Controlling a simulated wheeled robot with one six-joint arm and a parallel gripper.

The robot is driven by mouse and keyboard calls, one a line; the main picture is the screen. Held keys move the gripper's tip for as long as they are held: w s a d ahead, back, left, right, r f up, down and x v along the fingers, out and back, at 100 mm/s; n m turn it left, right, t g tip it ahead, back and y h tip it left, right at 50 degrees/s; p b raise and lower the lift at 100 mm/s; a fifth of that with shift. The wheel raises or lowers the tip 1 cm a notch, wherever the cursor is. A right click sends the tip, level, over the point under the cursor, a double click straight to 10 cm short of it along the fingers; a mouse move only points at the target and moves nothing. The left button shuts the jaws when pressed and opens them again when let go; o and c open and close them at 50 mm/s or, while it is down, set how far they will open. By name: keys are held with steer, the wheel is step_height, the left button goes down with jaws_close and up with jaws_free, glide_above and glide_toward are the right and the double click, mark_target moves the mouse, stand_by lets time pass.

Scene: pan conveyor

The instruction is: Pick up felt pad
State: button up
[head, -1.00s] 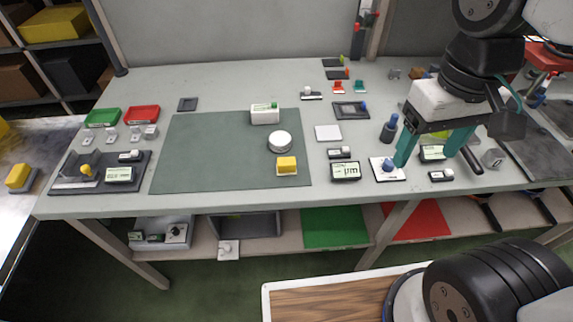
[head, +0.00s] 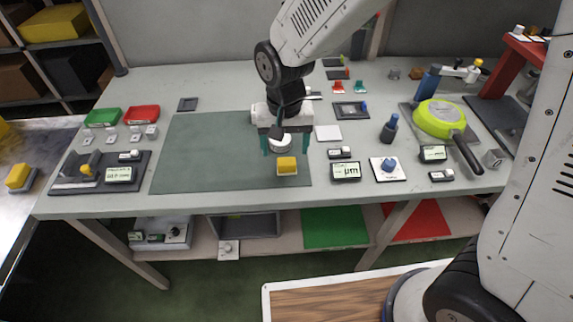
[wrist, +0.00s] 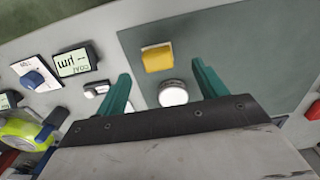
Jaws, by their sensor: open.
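A round white pad (head: 280,143), which I take to be the felt pad, lies on the dark green mat (head: 205,160). In the wrist view the pad (wrist: 173,94) appears between the teal fingers, nearer the right one. My gripper (head: 281,151) is open and empty, pointing down over the pad, and hides part of it in the head view. The fingers also show in the wrist view (wrist: 160,72), apart from the pad. A yellow block (head: 287,166) sits on the mat just in front of the pad; it also shows in the wrist view (wrist: 157,57).
A white square tile (head: 328,133), a display box (head: 345,171) and a blue-knobbed plate (head: 388,168) stand right of the mat. A lime pan (head: 440,118) is farther right. Green (head: 103,118) and red (head: 142,115) trays are at left. Most of the mat's left is clear.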

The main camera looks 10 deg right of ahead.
mark_target(287, 163)
steer(key=f, duration=0.6)
steer(key=shift+s+d+f, duration=0.1)
steer(key=shift+d+f, duration=0.1)
steer(key=shift+f, duration=0.1)
steer(key=c, duration=1.2)
steer(key=shift+r, duration=0.15)
